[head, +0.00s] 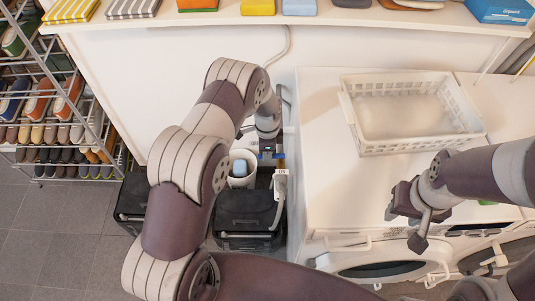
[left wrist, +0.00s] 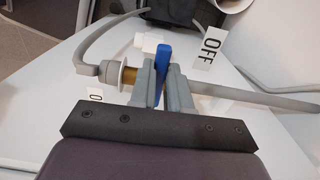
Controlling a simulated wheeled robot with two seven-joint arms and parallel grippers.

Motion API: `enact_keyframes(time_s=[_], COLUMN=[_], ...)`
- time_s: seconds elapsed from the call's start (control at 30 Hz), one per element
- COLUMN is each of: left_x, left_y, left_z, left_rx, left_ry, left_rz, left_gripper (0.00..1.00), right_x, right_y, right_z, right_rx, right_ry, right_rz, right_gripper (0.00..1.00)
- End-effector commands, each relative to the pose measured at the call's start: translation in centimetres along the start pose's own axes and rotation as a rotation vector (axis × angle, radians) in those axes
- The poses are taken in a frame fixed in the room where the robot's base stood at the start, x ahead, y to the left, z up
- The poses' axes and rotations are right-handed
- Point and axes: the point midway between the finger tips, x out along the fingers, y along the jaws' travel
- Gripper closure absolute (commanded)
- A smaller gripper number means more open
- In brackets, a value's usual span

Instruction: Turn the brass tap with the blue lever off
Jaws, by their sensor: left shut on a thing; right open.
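The blue lever (left wrist: 163,66) of the tap stands between the two grey fingers of my left gripper (left wrist: 161,72) in the left wrist view. The fingers are shut on it. The brass tap body (left wrist: 129,76) shows just left of the fingers, joined to a grey pipe. A white OFF label (left wrist: 210,47) is to the right of the lever. A second label (left wrist: 95,94) at the left is mostly hidden. In the head view my left gripper (head: 271,153) is at the tap beside the white machine. My right gripper (head: 405,222) is open and empty, above the machines' front edge.
A white basket (head: 405,147) stands on the white machine top (head: 318,190). A small bin (head: 236,181) with something blue in it and black crates (head: 247,220) are below the tap. A shoe rack (head: 100,130) stands at the left, and a shelf (head: 350,18) runs along the back.

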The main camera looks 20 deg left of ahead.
Motion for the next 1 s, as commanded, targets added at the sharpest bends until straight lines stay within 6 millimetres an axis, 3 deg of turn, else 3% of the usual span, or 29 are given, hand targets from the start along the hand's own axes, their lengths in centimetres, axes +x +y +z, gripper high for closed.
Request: enact_keyframes(time_s=[0.6, 0.63, 0.7, 1.0], left_x=[-0.23, -0.23, -0.21, -0.3], left_y=[-0.4, -0.41, -0.39, -0.28], left_z=[-0.11, -0.11, -0.1, -0.06], left_rx=[0.041, 0.041, 0.041, 0.039], left_ry=[0.002, 0.002, 0.002, 0.001], left_rz=[-0.007, -0.007, -0.006, -0.003], left_gripper=[1.0, 0.77, 0.57, 0.57], right_x=[0.2, 0.2, 0.2, 0.24], right_y=[0.0, 0.0, 0.0, 0.0], right_z=[0.03, 0.03, 0.02, 0.03], right_rx=[0.0, 0.0, 0.0, 0.0], right_ry=[0.0, 0.0, 0.0, 0.0], right_rz=[0.0, 0.0, 0.0, 0.0], right_gripper=[0.57, 0.57, 0.57, 0.57])
